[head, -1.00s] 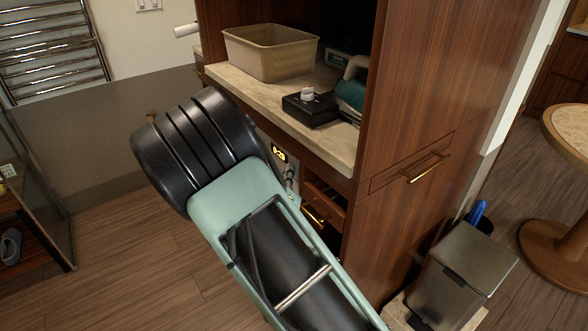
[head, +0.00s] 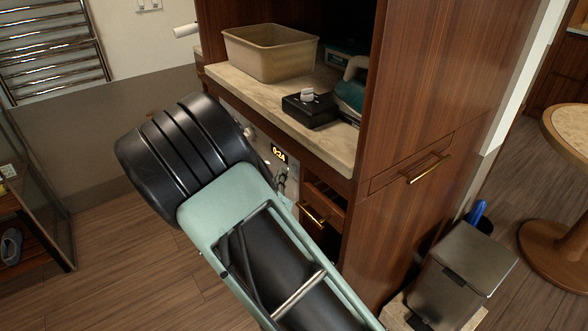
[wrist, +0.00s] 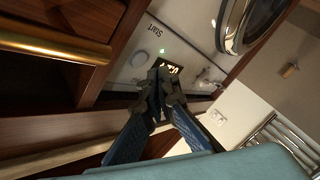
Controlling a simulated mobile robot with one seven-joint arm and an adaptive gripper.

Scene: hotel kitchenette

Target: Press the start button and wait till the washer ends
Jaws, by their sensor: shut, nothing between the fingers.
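The washer's light control panel sits under the counter, and in the head view only a strip of it (head: 262,145) shows beside my arm. In the wrist view the panel (wrist: 198,53) carries the word "Start", a small lit green light (wrist: 162,50) and a pale round button (wrist: 140,59). The lit display (head: 279,153) starts with "0:2"; its last digit is hard to read. My gripper (wrist: 160,84) is shut and empty, with its tips overlapping the lower part of the display in the wrist view. Contact with the panel cannot be told. The round washer door (wrist: 236,28) is partly in view.
A brass-handled drawer (head: 312,215) sits right of the washer. On the counter (head: 225,76) are a beige bin (head: 270,54), a black box (head: 312,110) and a teal iron (head: 350,94). A metal trash bin (head: 462,275) stands right.

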